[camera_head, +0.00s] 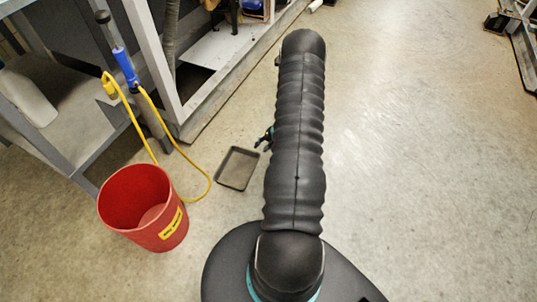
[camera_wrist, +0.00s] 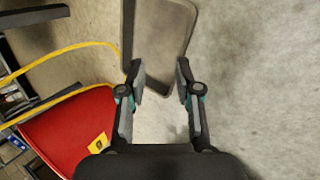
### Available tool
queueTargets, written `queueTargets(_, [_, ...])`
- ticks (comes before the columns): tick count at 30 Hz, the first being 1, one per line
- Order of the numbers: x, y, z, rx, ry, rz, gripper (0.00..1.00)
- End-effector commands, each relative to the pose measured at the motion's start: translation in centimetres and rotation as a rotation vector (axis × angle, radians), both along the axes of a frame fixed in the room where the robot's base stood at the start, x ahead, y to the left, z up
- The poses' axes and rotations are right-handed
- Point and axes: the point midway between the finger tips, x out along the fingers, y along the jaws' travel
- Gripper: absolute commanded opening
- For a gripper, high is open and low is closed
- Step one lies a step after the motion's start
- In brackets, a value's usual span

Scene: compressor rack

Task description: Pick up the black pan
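The black pan (camera_head: 237,168) is a shallow rectangular tray with a dark rim, lying flat on the concrete floor left of my arm in the head view. In the wrist view the pan (camera_wrist: 160,32) is at the top centre, cut off by the upper edge. My gripper (camera_wrist: 160,78) is open with nothing between its fingers. In the head view my gripper (camera_head: 264,139) is mostly hidden behind my arm, beside the pan.
A red bucket (camera_head: 143,208) with a yellow label stands left of the pan. A yellow cord (camera_head: 203,176) loops on the floor between them. A grey metal frame (camera_head: 205,108) stands behind. The floor to the right is clear.

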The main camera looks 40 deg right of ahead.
Motion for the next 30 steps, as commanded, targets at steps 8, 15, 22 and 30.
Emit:
queueTargets(8, [-2.4,-1.1,-4.8,0.085,0.062,-0.197,0.33])
queueTargets(15, [-1.9,-0.8,-5.9,0.086,0.063,-0.199,0.33])
queueTargets(22, [-0.9,-0.2,-8.0,0.087,0.064,-0.199,0.33])
queueTargets(30, [0.6,0.5,-10.8,0.085,0.063,-0.196,0.33])
